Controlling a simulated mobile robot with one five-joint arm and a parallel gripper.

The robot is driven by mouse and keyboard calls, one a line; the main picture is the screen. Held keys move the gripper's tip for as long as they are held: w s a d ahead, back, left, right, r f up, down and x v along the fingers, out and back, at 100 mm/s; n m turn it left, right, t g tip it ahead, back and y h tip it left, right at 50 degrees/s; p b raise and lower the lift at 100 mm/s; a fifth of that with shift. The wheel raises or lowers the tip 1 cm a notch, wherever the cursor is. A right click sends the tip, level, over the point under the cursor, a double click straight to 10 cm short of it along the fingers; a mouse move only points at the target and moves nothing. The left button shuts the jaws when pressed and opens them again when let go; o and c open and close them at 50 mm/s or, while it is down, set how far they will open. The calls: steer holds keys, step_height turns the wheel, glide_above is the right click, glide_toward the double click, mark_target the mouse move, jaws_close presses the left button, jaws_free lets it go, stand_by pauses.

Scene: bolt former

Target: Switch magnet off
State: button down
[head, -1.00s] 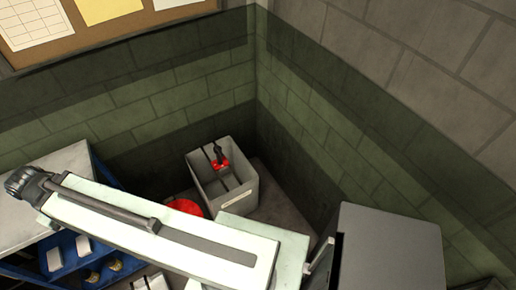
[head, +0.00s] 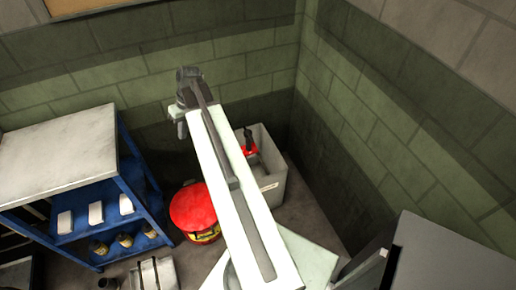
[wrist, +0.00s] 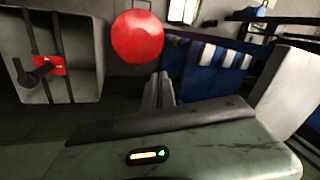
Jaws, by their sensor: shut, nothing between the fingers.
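A light grey open bin (head: 272,186) stands in the wall corner, partly hidden behind my arm. A red block with a black lever (head: 248,142) sits at its top. In the wrist view, the black lever on its red block (wrist: 48,66) is at the left, between dark bars across the bin (wrist: 90,60). No other part is clearly a magnet. My gripper (head: 180,128) is in front of the back wall, left of the lever and apart from it. In the wrist view my gripper (wrist: 160,88) is shut and empty.
A red round-topped drum (head: 193,206) with a yellow label stands left of the bin. A blue shelf unit (head: 130,165) with a grey top holds white boxes and small jars at the left. A grey cabinet (head: 455,255) is at the lower right.

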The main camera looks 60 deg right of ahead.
steer(key=s+d+f+m+t+b, duration=0.1)
steer(key=s+d+f+b, duration=0.25)
steer(key=d, duration=0.55)
steer(key=s+d+f+m+t+b, duration=0.1)
steer(key=s+d+f+b, duration=0.25)
steer(key=d, duration=0.45)
steer(key=m+t+h+b, duration=0.1)
steer(key=t+b, duration=0.2)
steer(key=b, duration=0.3)
glide_toward(250, 135)
steer(key=s+d+r, duration=0.2)
steer(key=s+d, duration=0.2)
steer(key=s, duration=0.3)
steer(key=shift+w+d+f+p, duration=0.1)
steer(key=shift+d+f+p, duration=0.1)
steer(key=shift+p, duration=0.1)
steer(key=shift+a+f, duration=0.1)
steer(key=w+a+f+b, duration=0.4)
steer(key=w+f+b, duration=0.3)
steer(key=w+b, duration=0.1)
steer(key=shift+w+a+f, duration=0.15)
steer(key=shift+a+f, duration=0.2)
steer(key=shift+f, duration=0.05)
